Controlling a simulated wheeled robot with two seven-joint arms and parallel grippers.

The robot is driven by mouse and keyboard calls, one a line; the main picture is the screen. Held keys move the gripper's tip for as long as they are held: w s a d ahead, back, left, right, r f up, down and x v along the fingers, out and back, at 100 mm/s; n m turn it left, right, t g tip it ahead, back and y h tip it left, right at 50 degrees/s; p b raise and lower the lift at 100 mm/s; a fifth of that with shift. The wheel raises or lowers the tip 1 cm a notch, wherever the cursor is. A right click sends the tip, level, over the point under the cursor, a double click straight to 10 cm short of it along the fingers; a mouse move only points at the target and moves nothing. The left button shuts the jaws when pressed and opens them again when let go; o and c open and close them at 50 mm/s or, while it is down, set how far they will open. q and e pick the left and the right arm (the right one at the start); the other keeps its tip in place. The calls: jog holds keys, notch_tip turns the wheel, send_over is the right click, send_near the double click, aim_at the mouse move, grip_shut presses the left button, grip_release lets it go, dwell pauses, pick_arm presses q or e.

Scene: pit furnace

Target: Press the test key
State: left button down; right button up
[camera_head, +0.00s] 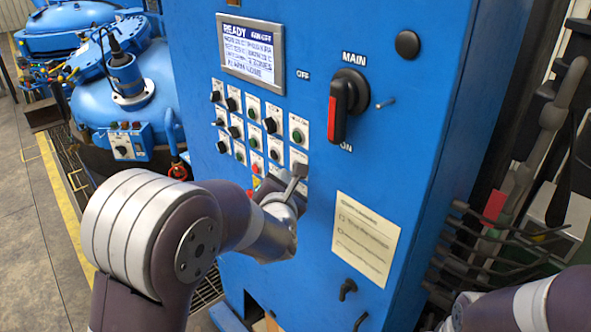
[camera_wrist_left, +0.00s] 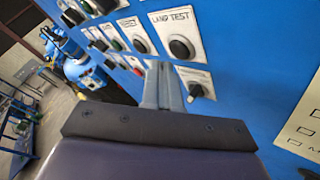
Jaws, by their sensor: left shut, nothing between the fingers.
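A dark round key (camera_wrist_left: 180,47) sits on a white plate whose label seems to read LAMP TEST, in the left wrist view. A further white plate with a dark knob (camera_wrist_left: 196,90) is just below it. My left gripper (camera_head: 299,171) is shut and empty at the lower right of the key rows in the head view. In the left wrist view its grey fingers (camera_wrist_left: 163,72) stand close to the panel, below and left of the labelled key and beside the lower plate. I cannot tell whether they touch anything. My right gripper is out of view.
The blue cabinet (camera_head: 400,150) carries a lit screen (camera_head: 250,50) reading READY and a black and red MAIN switch (camera_head: 345,105). A paper sheet (camera_head: 365,238) hangs below right. Blue furnace vessels (camera_head: 125,75) stand left. A rack of tools (camera_head: 500,240) stands right.

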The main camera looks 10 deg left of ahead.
pick_arm(q)
jog(key=shift+w+d+b, duration=0.3)
jog(key=shift+w+b, duration=0.1)
jog(key=shift+b, duration=0.05)
jog(key=shift+w+d, duration=0.2)
jog(key=shift+w, duration=0.05)
dwell(0.9)
jog(key=shift+s+a+b, duration=0.5)
jog(key=shift+s+b, duration=0.15)
jog(key=shift+b, duration=0.4)
